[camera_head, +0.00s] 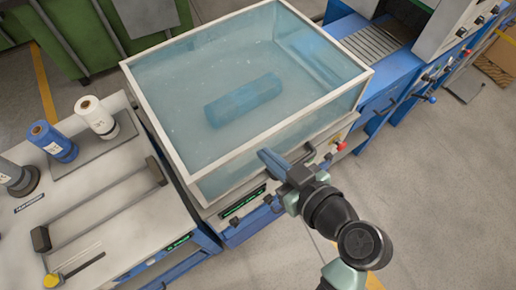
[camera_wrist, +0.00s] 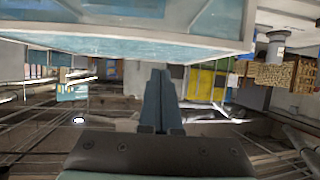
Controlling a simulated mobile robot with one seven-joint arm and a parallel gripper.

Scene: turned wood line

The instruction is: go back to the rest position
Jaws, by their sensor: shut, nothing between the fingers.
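My gripper (camera_head: 270,157) is at the front side of the clear-walled water tank (camera_head: 170,153), just outside its near right wall and below the rim in the head view. In the wrist view my gripper (camera_wrist: 159,75) shows its two fingers closed together with nothing between them. The tank's rim and wall cross the top of the wrist view (camera_wrist: 130,36). Whether the fingers touch the tank wall I cannot tell. My rest position is not marked by anything in view.
A blue block (camera_head: 243,99) lies in the tank's water. A workbench (camera_head: 110,215) at left holds a blue spool (camera_head: 53,142), a white spool (camera_head: 96,117), a grey spool (camera_head: 18,177) and a black-ended bar frame (camera_head: 98,205). A blue machine (camera_head: 372,60) stands behind right.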

